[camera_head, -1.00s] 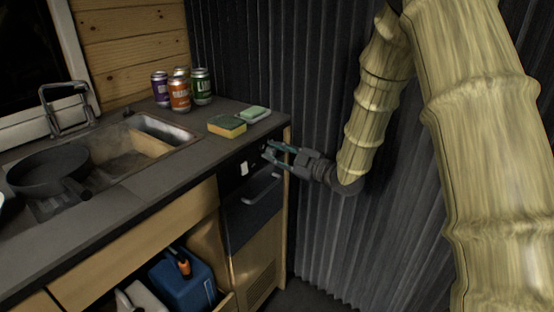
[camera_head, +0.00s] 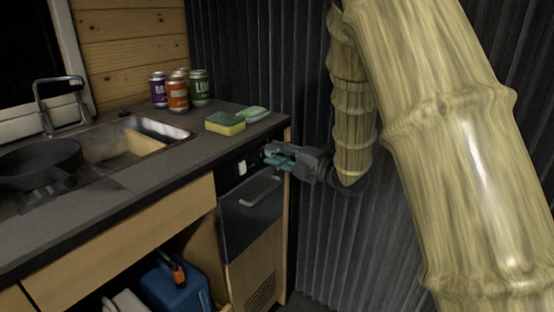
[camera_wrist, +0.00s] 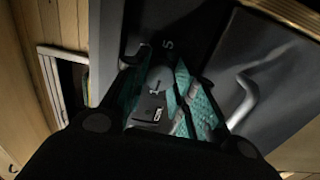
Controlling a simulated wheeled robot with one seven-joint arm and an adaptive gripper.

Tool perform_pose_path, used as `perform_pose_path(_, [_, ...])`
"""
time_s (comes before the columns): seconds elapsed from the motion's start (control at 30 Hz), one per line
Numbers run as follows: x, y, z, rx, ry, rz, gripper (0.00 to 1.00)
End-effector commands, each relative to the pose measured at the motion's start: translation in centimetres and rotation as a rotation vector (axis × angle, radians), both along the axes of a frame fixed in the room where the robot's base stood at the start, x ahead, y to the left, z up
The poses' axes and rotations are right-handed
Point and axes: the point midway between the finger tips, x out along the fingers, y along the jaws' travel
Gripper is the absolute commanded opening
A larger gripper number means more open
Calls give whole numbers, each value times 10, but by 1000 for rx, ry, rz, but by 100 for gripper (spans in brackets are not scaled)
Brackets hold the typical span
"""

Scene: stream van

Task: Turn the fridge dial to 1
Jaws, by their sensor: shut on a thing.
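The fridge (camera_head: 250,222) is a dark-fronted unit under the right end of the counter, with a black control strip along its top. The grey round dial (camera_wrist: 161,76) sits between my teal fingers in the wrist view, with a "5" mark beside it. The dial's exact pointer setting is too dark to read. My gripper (camera_head: 269,156) reaches the strip from the right and is shut on the dial; it also shows in the wrist view (camera_wrist: 158,84). In the head view the fingers hide the dial. A white switch (camera_head: 242,168) is on the strip, left of my gripper.
The fridge handle (camera_head: 262,188) sticks out just below my gripper. Sponges (camera_head: 225,123) and several cans (camera_head: 178,95) stand on the counter (camera_head: 150,178) above. A corrugated dark wall (camera_head: 310,230) is close on the right. A blue container (camera_head: 172,290) is in the open space below.

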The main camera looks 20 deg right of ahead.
Motion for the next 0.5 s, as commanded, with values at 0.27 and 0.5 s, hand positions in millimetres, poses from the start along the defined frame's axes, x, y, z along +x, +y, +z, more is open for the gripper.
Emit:
perform_pose_path(0.27, [0,-1,-1,-34,-24,-2,3])
perform_pose_path(0.5, [0,-1,-1,-35,-26,-2,3])
